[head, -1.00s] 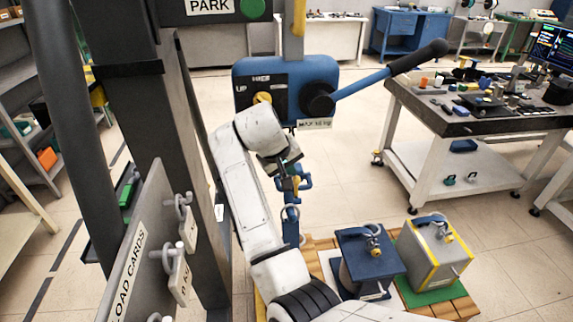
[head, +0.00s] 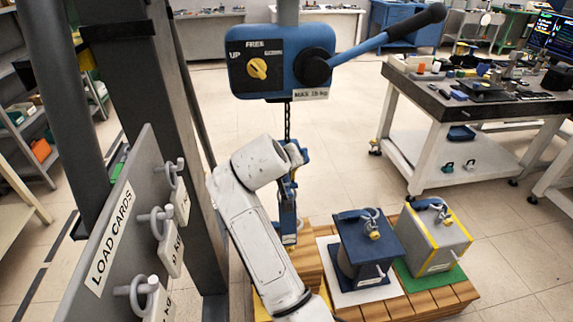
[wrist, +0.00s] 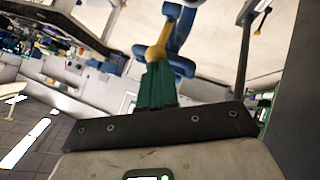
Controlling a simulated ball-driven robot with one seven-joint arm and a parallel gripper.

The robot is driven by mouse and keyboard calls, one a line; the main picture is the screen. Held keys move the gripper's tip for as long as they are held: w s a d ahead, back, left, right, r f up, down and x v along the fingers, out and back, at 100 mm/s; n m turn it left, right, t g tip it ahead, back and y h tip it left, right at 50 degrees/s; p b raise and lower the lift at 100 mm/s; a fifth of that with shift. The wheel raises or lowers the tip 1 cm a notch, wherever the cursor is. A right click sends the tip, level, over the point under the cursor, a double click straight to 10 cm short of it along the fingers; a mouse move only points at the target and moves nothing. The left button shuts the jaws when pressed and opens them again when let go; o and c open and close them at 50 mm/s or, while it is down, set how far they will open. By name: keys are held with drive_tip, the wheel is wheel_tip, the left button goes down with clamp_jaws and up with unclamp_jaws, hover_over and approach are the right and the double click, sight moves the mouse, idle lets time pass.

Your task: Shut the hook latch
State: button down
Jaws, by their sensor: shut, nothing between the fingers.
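The blue hook (head: 288,205) hangs on a dark chain below the blue hoist, partly hidden by my arm in the head view. It also shows in the wrist view as a curved blue shape (wrist: 177,35). A yellow piece (wrist: 158,42), possibly its latch, lies against the blue part. My gripper (wrist: 156,68) has green fingers, shut together with nothing between them. Their tips are at the yellow piece; I cannot tell whether they touch it. In the head view my wrist hides the fingers, so the latch's position is unclear.
The hoist (head: 280,62) has a yellow knob and long lever. A blue weight (head: 368,248) and a grey, yellow-edged weight (head: 435,240) stand on the wooden pallet (head: 425,298) at right. The load-card board (head: 125,225) stands close at left. A workbench (head: 480,115) stands farther right.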

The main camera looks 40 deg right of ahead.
sight(292, 176)
drive_tip(key=shift+m+t+h, duration=0.3)
drive_tip(key=shift+t+h, duration=0.5)
drive_tip(key=shift+t, duration=0.1)
drive_tip(key=f+b, duration=0.1)
drive_tip(key=s+f+b, duration=0.1)
drive_tip(key=b, duration=0.1)
drive_tip(key=f+b, duration=0.1)
drive_tip(key=b, duration=0.1)
drive_tip(key=shift+s+a+f, duration=0.2)
drive_tip(key=shift+a+f, duration=0.2)
drive_tip(key=shift+r+p, duration=0.3)
drive_tip(key=shift+r, duration=0.25)
drive_tip(key=shift+w+d+r+p, duration=0.3)
drive_tip(key=shift+w+d+r, duration=0.1)
drive_tip(key=shift+w, duration=0.25)
